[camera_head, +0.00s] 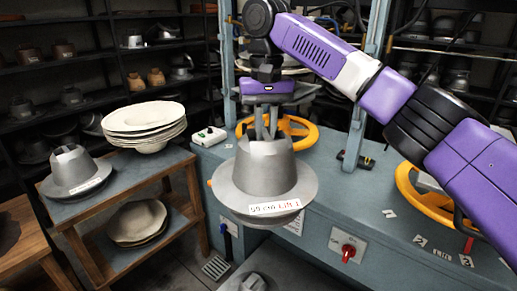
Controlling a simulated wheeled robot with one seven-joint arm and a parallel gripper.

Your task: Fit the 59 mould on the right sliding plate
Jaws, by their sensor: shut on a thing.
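A grey metal hat mould (264,168) with a wide brim hangs in front of the blue press. A white label (275,207) on its brim begins with what looks like 59; the rest is hard to read. My gripper (266,125) is shut on the top of this mould and holds it up, roughly level. A second grey mould (75,172) with a white label sits on the side table at the left. The right sliding plate cannot be made out; the held mould and my arm cover parts of the press.
The blue press (335,205) has yellow handwheels (284,131), a red switch (348,252) and numbered labels. White hat bodies (144,120) are stacked on the side table (110,205). Shelves (70,65) of moulds line the back. Clear floor shows between table and press.

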